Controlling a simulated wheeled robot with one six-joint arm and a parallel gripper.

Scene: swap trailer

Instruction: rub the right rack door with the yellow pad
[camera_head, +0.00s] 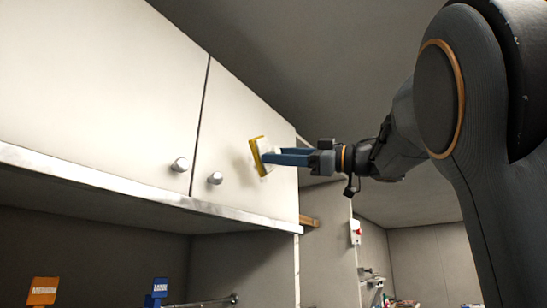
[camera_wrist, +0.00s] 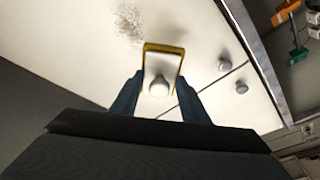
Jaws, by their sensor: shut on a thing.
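The right rack door (camera_head: 225,125) is a white overhead panel with a round knob (camera_head: 215,178) at its lower left. A grey speckled smudge (camera_wrist: 130,20) shows on this door in the wrist view. My gripper (camera_head: 270,158) is shut on the yellow pad (camera_head: 256,150), which has a pale back and a rounded grip (camera_wrist: 159,86) between the blue fingers. The pad is held upright at the right part of the door, beside the smudge in the wrist view. I cannot tell whether its face touches the door.
The left rack door (camera_head: 100,90) with its own knob (camera_head: 180,165) adjoins across a narrow seam. A metal ledge (camera_head: 120,187) runs below both doors. Orange (camera_head: 43,290) and blue (camera_head: 160,287) labelled signs stand below. A red-buttoned box (camera_head: 355,232) is on the wall at right.

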